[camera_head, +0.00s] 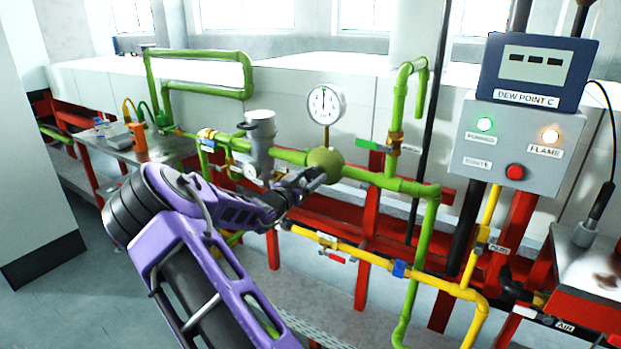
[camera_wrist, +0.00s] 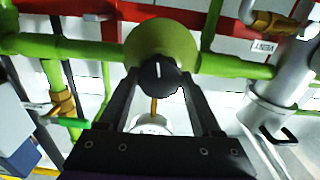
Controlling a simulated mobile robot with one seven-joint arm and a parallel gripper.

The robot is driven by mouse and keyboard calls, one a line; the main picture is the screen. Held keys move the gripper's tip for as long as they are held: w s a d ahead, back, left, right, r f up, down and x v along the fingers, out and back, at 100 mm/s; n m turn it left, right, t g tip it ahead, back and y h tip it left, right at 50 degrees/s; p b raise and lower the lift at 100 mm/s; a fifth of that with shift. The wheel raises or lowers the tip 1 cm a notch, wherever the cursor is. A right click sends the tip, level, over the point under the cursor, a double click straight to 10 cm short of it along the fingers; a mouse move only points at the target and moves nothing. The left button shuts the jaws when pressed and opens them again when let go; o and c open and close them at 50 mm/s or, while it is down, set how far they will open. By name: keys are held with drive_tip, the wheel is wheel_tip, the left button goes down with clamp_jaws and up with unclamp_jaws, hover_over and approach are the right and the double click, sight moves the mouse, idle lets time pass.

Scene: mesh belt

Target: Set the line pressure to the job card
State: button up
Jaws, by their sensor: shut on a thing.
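The green round regulator body (camera_head: 325,161) sits on the green pipe run, below a white dial gauge (camera_head: 326,103). The gauge's needle points about straight up; its figures are too small to read. My gripper (camera_head: 314,178) is at the front of the regulator. In the wrist view my gripper (camera_wrist: 160,82) has its two fingers on either side of a black knob (camera_wrist: 157,76) and is shut on it. The knob has a white line on its face. The gauge shows only partly behind the gripper in the wrist view (camera_wrist: 151,124). I see no job card.
A grey control box (camera_head: 512,145) with a lit green lamp, a lit orange lamp and a red button stands at the right, under a dew point display (camera_head: 537,72). A grey cylinder (camera_head: 261,140) is left of the regulator. Yellow pipe (camera_head: 380,265) runs below.

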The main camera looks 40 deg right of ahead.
drive_tip(key=b, duration=0.1)
drive_tip(key=m+b, duration=0.1)
drive_tip(key=shift+f+m+b, duration=0.3)
drive_tip(key=shift+r+m+b, duration=0.25)
drive_tip(key=shift+m+b, duration=0.7)
drive_tip(key=shift+m, duration=0.15)
drive_tip(key=o, duration=1.4)
drive_tip(key=shift+a, duration=0.1)
drive_tip(key=p+v, duration=0.1)
drive_tip(key=v, duration=1.6)
drive_tip(key=shift+s+a+p, duration=0.15)
drive_tip(key=shift+p, duration=0.2)
